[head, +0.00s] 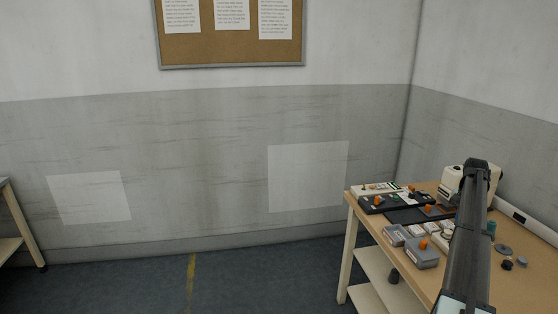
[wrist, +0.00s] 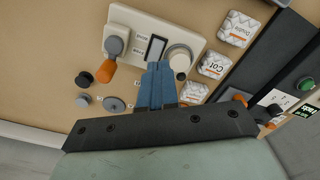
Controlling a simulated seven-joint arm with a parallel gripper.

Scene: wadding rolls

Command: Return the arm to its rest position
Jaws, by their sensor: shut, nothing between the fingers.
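My gripper (wrist: 159,68) shows in the wrist view as two blue-grey fingers held together, with nothing between them. It is over a cream panel (wrist: 140,28) that carries a grey knob, an orange-handled lever (wrist: 106,72), a dark display and a round dial. Whether the fingertips touch the panel cannot be told. In the head view my dark arm reaches over the worktable (head: 520,287) at the right, and my gripper cannot be made out there.
White labelled packs (wrist: 213,66) lie beside the panel. On the table are a cream machine (head: 453,183), a grey box (head: 421,257) with an orange knob, dark trays (head: 384,206) and small dark knobs (head: 507,264). The floor (head: 240,285) left of the table is clear.

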